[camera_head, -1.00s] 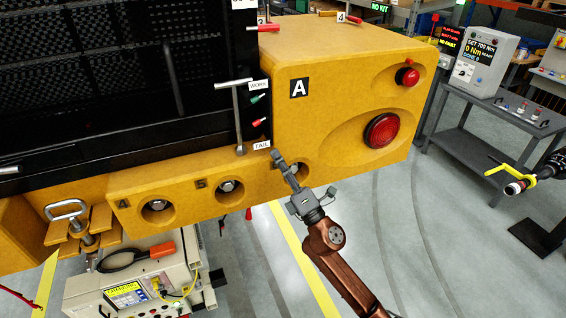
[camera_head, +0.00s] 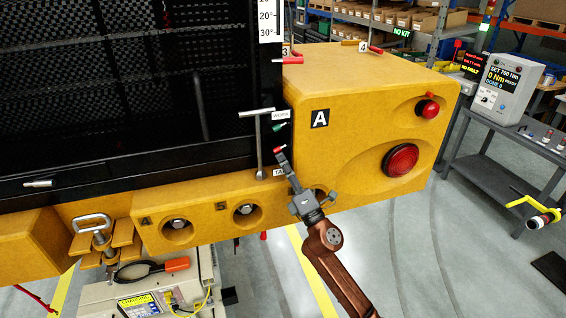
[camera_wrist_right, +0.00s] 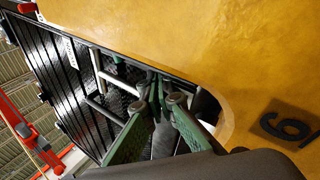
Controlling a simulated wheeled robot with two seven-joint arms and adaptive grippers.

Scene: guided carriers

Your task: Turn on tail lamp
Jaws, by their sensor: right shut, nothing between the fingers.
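A red-tipped toggle (camera_head: 280,150) sticks out of the black panel edge beside the yellow carrier body (camera_head: 345,160), just above the "TAIL" label (camera_head: 277,172). A green-tipped toggle (camera_head: 278,127) sits above it, under the "WORK" label (camera_head: 281,115). A large round red lamp (camera_head: 400,160) is set in the yellow end face. My right gripper (camera_head: 283,157) is shut and empty. Its tip is at or very near the red toggle and partly covers the "TAIL" label; contact cannot be told. In the right wrist view the gripper's fingers (camera_wrist_right: 160,92) point at the dark panel edge. My left gripper is not in view.
A T-handled grey lever (camera_head: 260,145) stands just left of the toggles. A red button (camera_head: 428,108) sits above the lamp. Recessed round fittings (camera_head: 245,210) line the lower yellow beam. A grey bench with a torque display (camera_head: 503,85) stands at right, past open floor.

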